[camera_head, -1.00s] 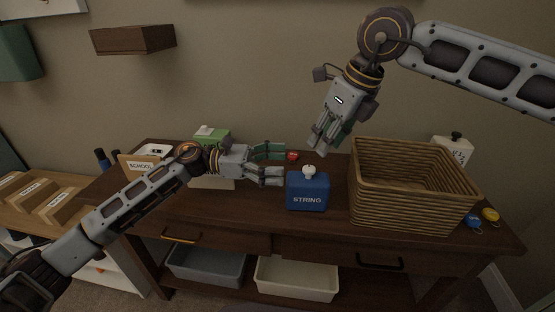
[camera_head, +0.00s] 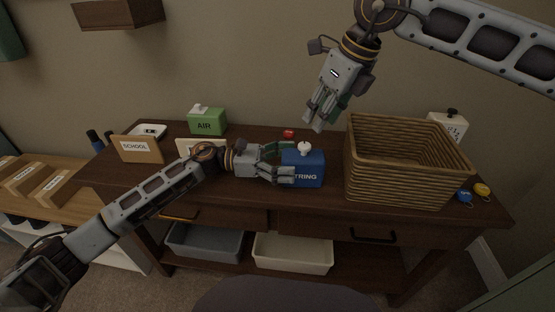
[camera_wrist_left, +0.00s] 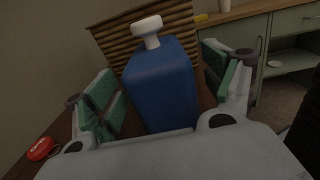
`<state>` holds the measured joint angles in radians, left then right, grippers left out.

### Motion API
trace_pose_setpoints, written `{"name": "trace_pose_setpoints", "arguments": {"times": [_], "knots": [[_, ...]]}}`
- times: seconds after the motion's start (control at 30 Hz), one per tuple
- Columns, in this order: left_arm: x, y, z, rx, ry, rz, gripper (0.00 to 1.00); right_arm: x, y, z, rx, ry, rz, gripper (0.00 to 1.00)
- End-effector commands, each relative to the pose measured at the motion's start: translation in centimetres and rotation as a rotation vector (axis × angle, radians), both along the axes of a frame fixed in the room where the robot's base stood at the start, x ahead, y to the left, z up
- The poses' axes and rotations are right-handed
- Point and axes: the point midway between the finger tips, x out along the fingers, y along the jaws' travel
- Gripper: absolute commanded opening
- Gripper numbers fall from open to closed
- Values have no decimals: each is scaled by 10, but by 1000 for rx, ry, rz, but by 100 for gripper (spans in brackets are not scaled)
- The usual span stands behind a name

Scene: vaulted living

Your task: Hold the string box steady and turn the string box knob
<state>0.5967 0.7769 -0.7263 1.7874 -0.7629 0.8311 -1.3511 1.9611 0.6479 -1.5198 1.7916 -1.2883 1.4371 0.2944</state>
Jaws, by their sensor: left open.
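The blue string box (camera_head: 310,172) stands upright on the dark wooden table, with a white knob (camera_head: 304,148) on top. My left gripper (camera_head: 283,163) is open at the box's left end; its lower finger covers part of the STRING label. In the left wrist view, the box (camera_wrist_left: 160,88) and its white knob (camera_wrist_left: 147,27) are between the two green-padded fingers of my left gripper (camera_wrist_left: 168,98). Gaps seem to show on both sides of the box. My right gripper (camera_head: 321,116) hangs above and behind the box, pointing down, apart from the knob; its fingers look apart.
A wicker basket (camera_head: 405,185) stands close right of the box. A green AIR box (camera_head: 207,122), a SCHOOL box (camera_head: 141,150) and a small red object (camera_head: 288,133) are on the table. Yellow (camera_head: 482,190) and blue (camera_head: 465,196) round items lie at the right end.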

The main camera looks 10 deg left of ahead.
Motion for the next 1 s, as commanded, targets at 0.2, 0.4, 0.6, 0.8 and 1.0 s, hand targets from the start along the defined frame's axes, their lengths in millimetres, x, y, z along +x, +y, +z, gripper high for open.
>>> {"name": "trace_pose_setpoints", "arguments": {"times": [0.2, 0.4, 0.6, 0.8, 1.0], "knots": [[2, -24, 1, -1, -1, -1, 83, 0, 0, 0, 0, 0, 0, 36], [3, -34, 1, 0, -1, 1, 83, 0, 0, 0, 0, 0, 0, 36], [3, -36, 0, 0, 0, 1, 83, 0, 0, 0, 0, 0, 0, 36], [3, -36, 0, 0, 0, 1, 77, 0, 0, 0, 0, 0, 0, 36], [3, -36, 0, 0, 0, 1, 51, 0, 0, 0, 0, 0, 0, 36]]}}
